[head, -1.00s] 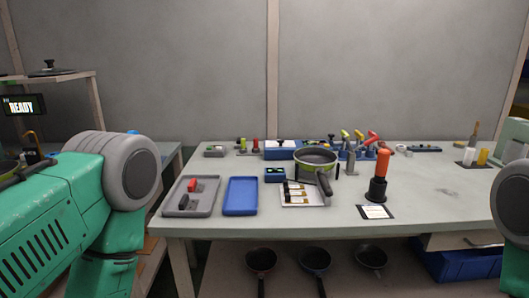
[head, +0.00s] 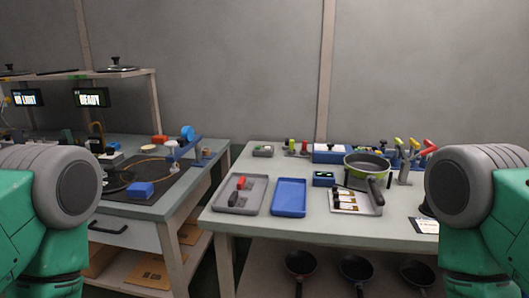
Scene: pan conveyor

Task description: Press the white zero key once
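I cannot make out a white zero key for certain; the keys are too small to read at this distance. A small blue device with a dark display (head: 324,178) stands on the right bench, between the blue tray and the pan. A blue box with a white top (head: 330,152) stands behind it, and a small grey box with a green mark (head: 263,151) stands at the bench's back left. Green and grey links of both my arms show at the left and right edges. Neither gripper is in view.
The right bench (head: 232,228) holds a grey tray (head: 258,206), a blue tray (head: 290,198) and a green pan (head: 367,164). A left bench (head: 120,208) holds a dark mat and a blue clamp-like fixture (head: 188,146). A gap separates the benches. A READY screen (head: 92,97) hangs from the shelf.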

